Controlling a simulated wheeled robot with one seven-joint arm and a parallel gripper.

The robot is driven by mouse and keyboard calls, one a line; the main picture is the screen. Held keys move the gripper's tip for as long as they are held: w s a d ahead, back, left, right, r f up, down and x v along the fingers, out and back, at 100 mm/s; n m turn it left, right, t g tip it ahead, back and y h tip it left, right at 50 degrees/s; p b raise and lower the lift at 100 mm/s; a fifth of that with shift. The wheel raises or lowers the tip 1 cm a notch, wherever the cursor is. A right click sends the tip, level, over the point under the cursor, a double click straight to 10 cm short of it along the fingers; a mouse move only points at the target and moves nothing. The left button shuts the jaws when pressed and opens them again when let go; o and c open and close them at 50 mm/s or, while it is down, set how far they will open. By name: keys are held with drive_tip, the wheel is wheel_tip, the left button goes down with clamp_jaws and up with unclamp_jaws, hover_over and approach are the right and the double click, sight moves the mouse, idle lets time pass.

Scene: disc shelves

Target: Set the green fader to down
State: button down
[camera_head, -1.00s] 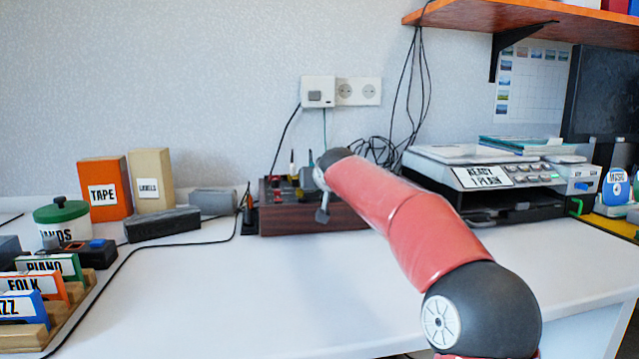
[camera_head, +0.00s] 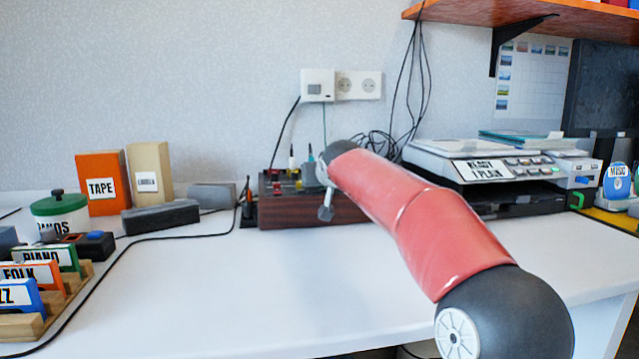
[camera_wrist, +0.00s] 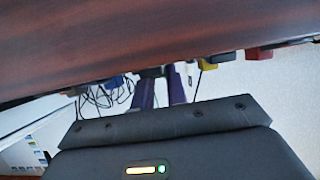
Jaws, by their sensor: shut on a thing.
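The fader box (camera_head: 312,210), dark with a wooden front, stands against the wall on the desk; small coloured caps show on its top in the head view. In the wrist view my gripper's purple fingers (camera_wrist: 161,88) reach to the box, whose wooden face (camera_wrist: 150,40) fills the top. They are close together on a small, dark cap that I take to be the green fader; it is mostly hidden. Yellow (camera_wrist: 207,65) and red (camera_wrist: 258,53) caps are to the right.
A printer (camera_head: 485,175) stands right of the box, with loose cables (camera_head: 372,145) behind. Left are a dark grey block (camera_head: 160,217), an orange tape box (camera_head: 103,185) and a disc rack (camera_head: 40,320). The desk's middle is clear except for a black cable.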

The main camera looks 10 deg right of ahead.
drive_tip(key=shift+s, duration=0.5)
drive_tip(key=c, duration=1.4)
unclamp_jaws()
drive_tip(key=v, duration=0.7)
drive_tip(key=shift+s, duration=0.4)
drive_tip(key=shift+r, duration=0.15)
